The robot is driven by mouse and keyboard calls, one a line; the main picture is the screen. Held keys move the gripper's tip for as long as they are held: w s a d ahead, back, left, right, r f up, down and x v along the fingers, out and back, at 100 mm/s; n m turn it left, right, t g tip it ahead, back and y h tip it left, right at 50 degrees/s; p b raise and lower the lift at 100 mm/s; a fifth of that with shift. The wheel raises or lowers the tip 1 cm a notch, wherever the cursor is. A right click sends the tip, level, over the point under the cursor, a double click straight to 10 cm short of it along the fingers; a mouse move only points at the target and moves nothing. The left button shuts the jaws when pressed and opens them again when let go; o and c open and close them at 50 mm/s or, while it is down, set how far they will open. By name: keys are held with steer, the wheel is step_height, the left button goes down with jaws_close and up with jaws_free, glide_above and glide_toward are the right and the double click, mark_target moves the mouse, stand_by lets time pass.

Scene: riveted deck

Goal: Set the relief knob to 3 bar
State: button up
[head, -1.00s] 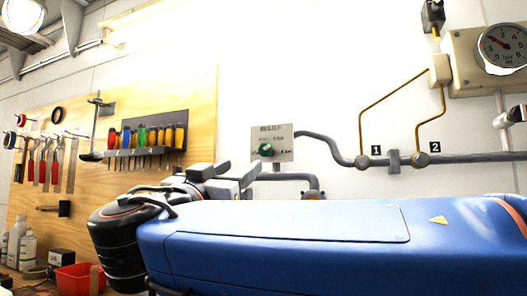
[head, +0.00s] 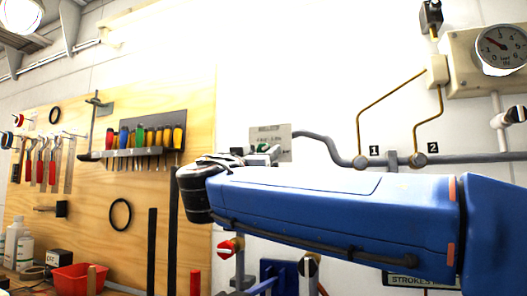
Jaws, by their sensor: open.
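The relief plate (head: 270,134) is a small pale panel on the white wall, with lettering too blurred to read. Its green knob (head: 263,148) shows only in part, low on the plate; its pointer is hidden. My gripper (head: 256,157) is at the knob's lower left, just in front of the plate in the picture. Its jaws are open and partly hidden behind my blue arm. I cannot tell whether they touch or surround the knob.
Grey pipe (head: 320,142) runs right from the plate to valves marked 1 and 2. A round gauge (head: 503,50) is at upper right. A tool board (head: 150,90) fills the left. A red-handled valve (head: 230,247) is below my arm.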

steer(key=shift+x, duration=0.75)
steer(key=c, duration=1)
steer(key=shift+c, duration=0.2)
